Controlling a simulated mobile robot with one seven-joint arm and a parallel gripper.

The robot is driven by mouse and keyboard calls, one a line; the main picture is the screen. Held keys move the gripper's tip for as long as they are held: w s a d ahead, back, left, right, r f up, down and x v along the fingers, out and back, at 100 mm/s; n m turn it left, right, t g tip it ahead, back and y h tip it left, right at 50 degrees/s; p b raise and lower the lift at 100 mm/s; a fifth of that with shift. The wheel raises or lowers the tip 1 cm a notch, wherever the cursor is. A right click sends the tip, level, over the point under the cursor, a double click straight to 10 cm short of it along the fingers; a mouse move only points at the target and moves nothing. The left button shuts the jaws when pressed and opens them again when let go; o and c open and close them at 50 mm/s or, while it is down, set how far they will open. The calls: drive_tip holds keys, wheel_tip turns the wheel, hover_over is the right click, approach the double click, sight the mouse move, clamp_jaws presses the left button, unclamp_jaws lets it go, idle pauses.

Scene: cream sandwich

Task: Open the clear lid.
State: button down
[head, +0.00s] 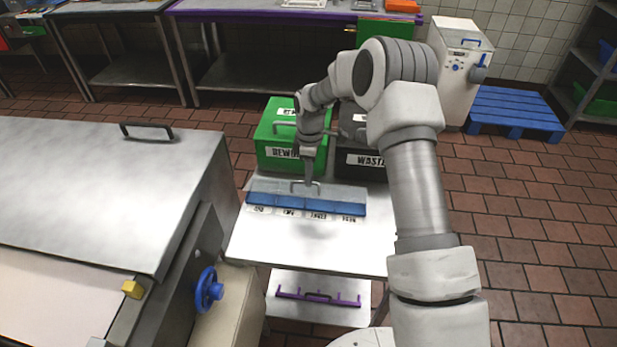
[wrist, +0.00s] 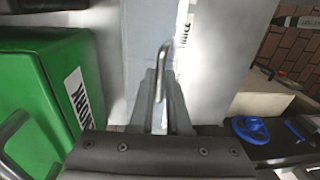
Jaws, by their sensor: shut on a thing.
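The clear lid (head: 268,187) covers the back and top of a long blue compartment box (head: 290,207) on the steel table. A thin metal handle (head: 293,184) stands up from the middle of the lid. My gripper (head: 308,181) reaches down from above and is shut on this handle. In the wrist view the bent handle (wrist: 163,62) rises between the two fingers of my gripper (wrist: 163,85). The lid looks down on the box; a small gap cannot be ruled out.
Behind the box stand a green bin (head: 292,150) labelled REWORK and a dark bin (head: 362,163) labelled WASTE. A large steel machine (head: 110,190) with a blue knob (head: 208,290) is at the left. The table's front (head: 310,250) is clear. A purple rack (head: 318,297) lies lower down.

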drive_tip(key=w, duration=0.2)
drive_tip(key=w+r+b, duration=0.1)
drive_tip(key=shift+w+d, duration=0.1)
drive_tip(key=shift+d, duration=0.25)
drive_tip(key=shift+w+d+f+b, duration=0.1)
drive_tip(key=shift+w+d+b, duration=0.15)
drive_tip(key=shift+w, duration=0.65)
drive_tip(key=shift+w+d+b, duration=0.15)
drive_tip(key=shift+w+b, duration=0.2)
drive_tip(key=shift+w, duration=0.65)
drive_tip(key=c, duration=0.9)
unclamp_jaws()
drive_tip(key=shift+w, duration=0.1)
drive_tip(key=shift+w+r, duration=0.15)
drive_tip(key=shift+r, duration=0.1)
